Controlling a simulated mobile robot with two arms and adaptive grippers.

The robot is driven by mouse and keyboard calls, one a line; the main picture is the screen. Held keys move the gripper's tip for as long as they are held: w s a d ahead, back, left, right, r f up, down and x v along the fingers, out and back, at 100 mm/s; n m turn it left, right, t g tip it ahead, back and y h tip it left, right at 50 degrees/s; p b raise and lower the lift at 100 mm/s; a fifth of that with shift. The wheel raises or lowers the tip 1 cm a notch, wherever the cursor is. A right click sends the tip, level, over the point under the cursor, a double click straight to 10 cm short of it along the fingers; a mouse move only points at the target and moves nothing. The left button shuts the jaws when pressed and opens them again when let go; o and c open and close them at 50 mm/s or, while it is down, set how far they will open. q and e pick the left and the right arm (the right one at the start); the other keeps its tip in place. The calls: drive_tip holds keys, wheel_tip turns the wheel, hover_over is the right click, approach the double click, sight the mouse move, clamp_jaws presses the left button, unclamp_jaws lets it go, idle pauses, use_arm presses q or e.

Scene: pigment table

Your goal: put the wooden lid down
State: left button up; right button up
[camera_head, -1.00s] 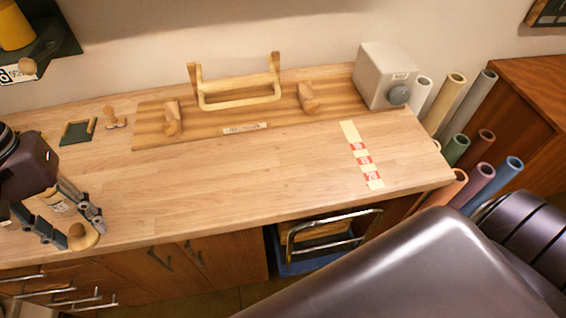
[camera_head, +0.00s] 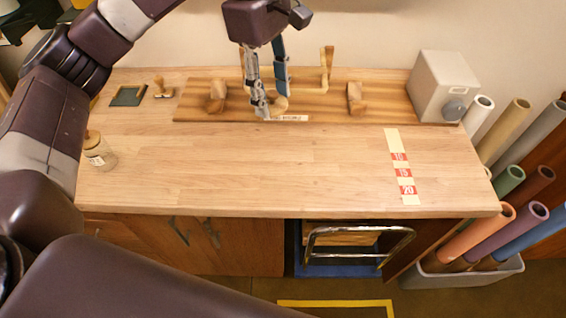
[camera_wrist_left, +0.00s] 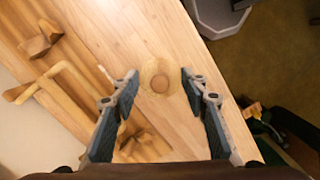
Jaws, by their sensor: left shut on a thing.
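The wooden lid (camera_wrist_left: 159,77) is a pale round disc with a small knob, between the two fingertips of my left gripper (camera_wrist_left: 160,86) in the left wrist view. In the head view my left gripper (camera_head: 270,98) points down at the front of the long wooden board, and the lid (camera_head: 281,104) is a small tan shape at its tips, partly hidden. I cannot tell how far it is above the surface. A small labelled glass jar (camera_head: 101,156) stands at the left end of the table, with brown at its top. My right gripper is out of view.
The wooden board (camera_head: 390,104) carries a wooden handle frame (camera_head: 326,70) and two wooden blocks. A grey box (camera_head: 440,82) stands at the back right. A strip with red number marks (camera_head: 402,172) lies on the right. The front middle of the table (camera_head: 250,175) is clear.

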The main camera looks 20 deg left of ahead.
use_arm(q)
drive_tip(key=n, duration=0.1)
drive_tip(key=w+n, duration=0.1)
drive_tip(key=r+n, duration=0.1)
drive_tip(key=shift+w+d, duration=0.15)
drive_tip(key=shift+d, duration=0.1)
drive_tip(key=shift+w+d+r+n+t, duration=0.2)
drive_tip(key=shift+n+t, duration=0.1)
drive_tip(key=shift+n, duration=0.6)
drive_tip(key=shift+w+f, duration=0.1)
drive_tip(key=shift+f, duration=0.25)
wheel_tip(320, 180, down, 14)
drive_tip(key=p, duration=0.2)
drive_tip(key=shift+r+p, duration=0.15)
drive_tip(key=shift+p, duration=0.15)
wheel_tip(320, 180, down, 5)
drive_tip(key=shift+f+p, duration=0.15)
drive_tip(key=shift+p, duration=0.45)
drive_tip(key=shift+f, duration=0.1)
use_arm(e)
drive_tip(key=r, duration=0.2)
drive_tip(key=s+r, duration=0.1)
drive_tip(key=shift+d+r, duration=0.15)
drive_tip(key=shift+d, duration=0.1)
